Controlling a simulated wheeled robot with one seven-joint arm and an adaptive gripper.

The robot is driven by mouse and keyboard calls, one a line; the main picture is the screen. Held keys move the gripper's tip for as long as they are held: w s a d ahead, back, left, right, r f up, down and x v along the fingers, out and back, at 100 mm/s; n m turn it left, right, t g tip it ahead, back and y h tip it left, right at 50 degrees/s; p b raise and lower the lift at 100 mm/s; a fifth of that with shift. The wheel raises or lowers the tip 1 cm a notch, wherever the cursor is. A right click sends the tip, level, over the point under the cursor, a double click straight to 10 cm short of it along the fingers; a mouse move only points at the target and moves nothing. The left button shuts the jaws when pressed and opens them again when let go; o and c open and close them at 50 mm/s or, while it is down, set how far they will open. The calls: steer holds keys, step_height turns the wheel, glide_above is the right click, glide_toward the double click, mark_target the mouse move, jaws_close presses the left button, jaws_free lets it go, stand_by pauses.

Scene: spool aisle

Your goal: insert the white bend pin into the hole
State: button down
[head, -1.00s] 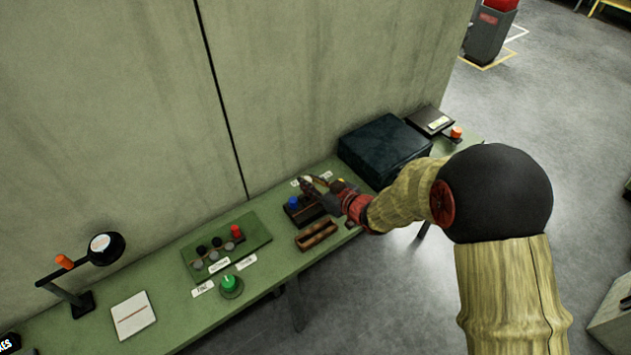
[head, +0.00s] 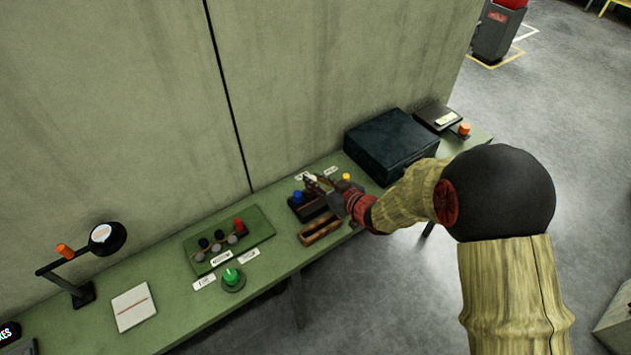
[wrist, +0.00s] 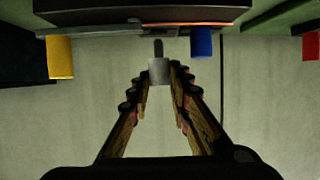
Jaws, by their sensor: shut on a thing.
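The white bend pin (wrist: 158,72) shows in the wrist view as a pale grey-white block between my fingertips, with a darker narrow stem pointing up the picture towards a dark block (wrist: 140,17). My gripper (wrist: 160,76) is shut on the pin. In the head view my gripper (head: 316,184) is over the dark block (head: 312,210), between a blue peg (head: 297,197) and a yellow peg (head: 346,177). The blue peg (wrist: 201,42) and yellow peg (wrist: 60,57) flank the pin in the wrist view. The hole itself is not clearly visible, and I cannot tell whether the stem touches the block.
A brown wooden tray (head: 321,229) lies in front of the block. A dark case (head: 391,146) stands to the right. A green panel (head: 228,241) with black and red pegs and a green knob (head: 232,278) lie to the left. The wall rises close behind the bench.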

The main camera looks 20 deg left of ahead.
steer(key=shift+f+b, duration=1.1)
steer(key=shift+f, duration=0.55)
steer(key=c, duration=1.6)
jaws_free()
steer(key=shift+o, duration=0.2)
steer(key=v, duration=1.2)
steer(key=shift+r, duration=0.1)
